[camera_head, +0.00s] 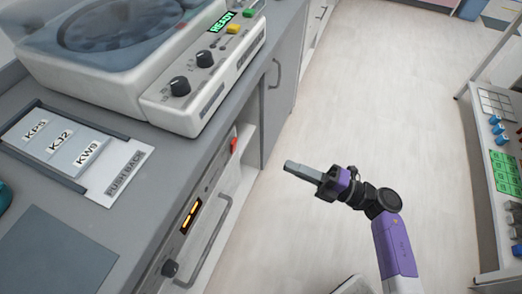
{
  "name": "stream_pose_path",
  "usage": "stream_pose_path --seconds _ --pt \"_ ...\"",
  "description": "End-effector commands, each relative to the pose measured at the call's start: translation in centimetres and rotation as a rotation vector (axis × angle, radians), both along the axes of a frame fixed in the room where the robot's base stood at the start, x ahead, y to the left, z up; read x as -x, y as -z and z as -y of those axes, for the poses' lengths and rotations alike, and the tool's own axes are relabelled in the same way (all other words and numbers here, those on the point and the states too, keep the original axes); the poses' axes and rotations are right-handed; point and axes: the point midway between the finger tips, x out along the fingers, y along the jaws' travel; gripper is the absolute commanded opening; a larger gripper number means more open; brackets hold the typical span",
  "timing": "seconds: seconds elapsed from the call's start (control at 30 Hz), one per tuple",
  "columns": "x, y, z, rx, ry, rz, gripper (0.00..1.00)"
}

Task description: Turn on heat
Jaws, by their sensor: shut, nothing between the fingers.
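No control that I can read as "heat" is in view. Under the counter is a front panel with a lit orange display (190,216), a dark knob (171,268) below it, and a red switch-like part (234,145) farther along. A bar handle (212,240) runs beside the panel. The labels there are too small to read. My gripper (288,166) is shut and empty. It hangs over the floor to the right of the panel and appears apart from it, pointing left.
On the grey counter stands a white machine (160,110) with a green READY display (222,22), dark knobs, and yellow and green buttons. A tray (100,195) marked PUSH BACK holds labelled plates. A shelf rack (488,150) stands at right. The floor (340,90) between is clear.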

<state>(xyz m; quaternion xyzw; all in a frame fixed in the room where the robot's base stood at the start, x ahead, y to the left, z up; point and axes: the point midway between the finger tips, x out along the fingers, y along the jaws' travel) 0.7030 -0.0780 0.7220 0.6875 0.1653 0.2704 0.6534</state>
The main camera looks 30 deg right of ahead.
Motion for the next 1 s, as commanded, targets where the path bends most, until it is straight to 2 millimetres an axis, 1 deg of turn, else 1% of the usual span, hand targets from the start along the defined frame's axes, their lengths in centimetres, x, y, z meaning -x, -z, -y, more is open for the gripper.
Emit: stream_pose_path --seconds 0.17,0.5,0.7,0.83,1.0 --pt "-1.8 -0.5 -1.4 0.000 -0.004 0.003 0.00" --pt "-7.1 -1.5 -5.2 0.000 -0.003 0.002 0.00" --pt "-9.6 -2.0 -7.0 0.000 -0.002 0.002 0.00" --pt "-10.5 -2.1 -7.7 0.000 -0.001 0.001 0.00" --pt "-11.0 -2.2 -7.9 0.000 0.001 0.000 0.00"
